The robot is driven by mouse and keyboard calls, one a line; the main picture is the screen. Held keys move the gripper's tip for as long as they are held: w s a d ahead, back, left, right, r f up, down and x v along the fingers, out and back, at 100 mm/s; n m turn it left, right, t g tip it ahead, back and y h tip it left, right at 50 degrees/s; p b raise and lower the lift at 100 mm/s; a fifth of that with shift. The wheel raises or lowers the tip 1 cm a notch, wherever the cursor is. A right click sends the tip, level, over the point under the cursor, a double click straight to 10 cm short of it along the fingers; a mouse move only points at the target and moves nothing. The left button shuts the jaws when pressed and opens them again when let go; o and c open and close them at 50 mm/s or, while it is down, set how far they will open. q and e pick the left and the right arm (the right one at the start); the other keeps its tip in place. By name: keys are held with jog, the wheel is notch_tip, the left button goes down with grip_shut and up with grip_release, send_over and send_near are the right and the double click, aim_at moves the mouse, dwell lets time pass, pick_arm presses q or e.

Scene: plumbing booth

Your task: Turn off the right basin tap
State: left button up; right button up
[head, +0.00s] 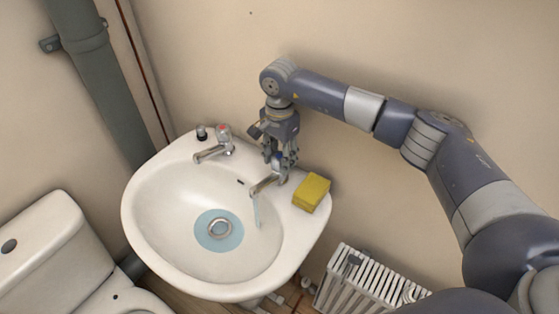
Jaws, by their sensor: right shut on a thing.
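The right basin tap (265,184) stands on the back right rim of the white basin (151,215). A thin stream of water (257,211) runs from its spout into the bowl. My right gripper (279,163) reaches down from above and is shut on the top of this tap; its fingers hide most of the handle. The left basin tap (212,152), with a red mark on top, stands to the left, apart from the gripper. Bluish water (207,241) lies around the drain (220,229). My left gripper is not in view.
A yellow sponge (312,192) lies on the basin's right rim, close to the gripper. A small dark-topped item (202,133) stands by the left tap. A toilet (40,240) is at left, a grey pipe (84,60) behind it, a radiator (365,282) at lower right.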

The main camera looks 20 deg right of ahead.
aim_at(279, 156)
jog(key=m+b, duration=0.2)
jog(key=m, duration=0.2)
jog(key=shift+f+m, duration=0.1)
jog(key=shift+m, duration=0.2)
jog(key=m+b, duration=0.1)
jog(key=m, duration=0.3)
jog(key=shift+m+b, duration=0.3)
jog(key=shift+b, duration=0.1)
jog(key=m+b, duration=0.1)
jog(key=m, duration=0.4)
jog(key=shift+s, duration=0.1)
jog(key=m+b, duration=0.1)
jog(key=m, duration=0.3)
jog(key=shift+m, duration=0.3)
jog(key=o, duration=1.1)
jog(key=shift+r, duration=0.2)
notch_tip(279, 156, up, 12)
jog(key=shift+f, duration=0.1)
